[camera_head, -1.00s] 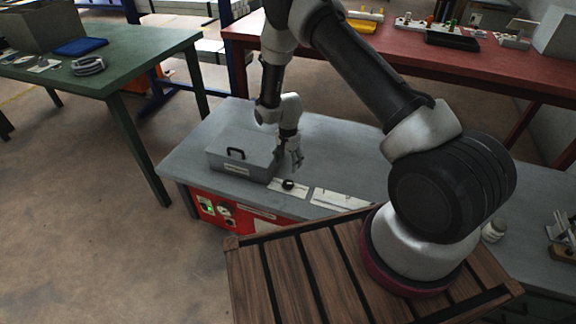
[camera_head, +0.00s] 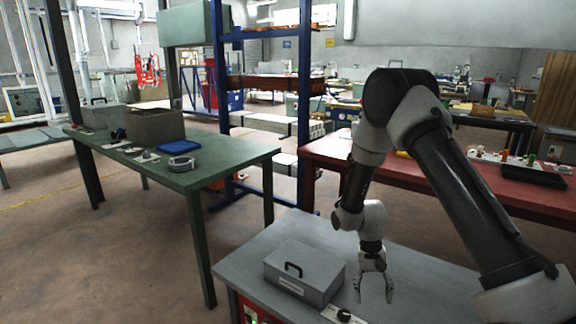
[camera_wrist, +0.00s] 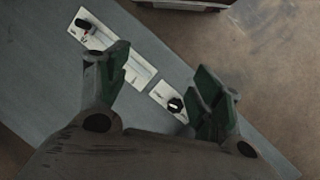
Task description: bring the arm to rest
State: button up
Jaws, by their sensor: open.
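My gripper (camera_head: 374,300) hangs pointing down over the grey bench, with its fingers apart and nothing between them. In the wrist view the open fingers of my gripper (camera_wrist: 160,85) frame the bench top, with white label cards beyond them.
A green table (camera_head: 225,158) with a blue tray (camera_head: 180,147) stands at left. A red table (camera_head: 420,185) with a black tray (camera_head: 534,176) is behind at right. A blue shelf frame (camera_head: 219,100) stands further back.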

jog(key=s+d+r+n+t, duration=0.1)
jog(key=s+d+r+t, duration=0.1)
jog(key=s+r, duration=0.5)
jog(key=s+d+r+t, duration=0.3)
jog(key=s+d+r, duration=0.2)
jog(key=r, duration=1.4)
jog(key=s+d+r+n+t+y, duration=0.1)
jog(key=s+d+r+t, duration=0.2)
jog(key=s+r, duration=0.7)
notch_tip(320, 180, up, 4)
jog(key=shift+d+n, duration=0.3)
jog(key=shift+d, duration=0.15)
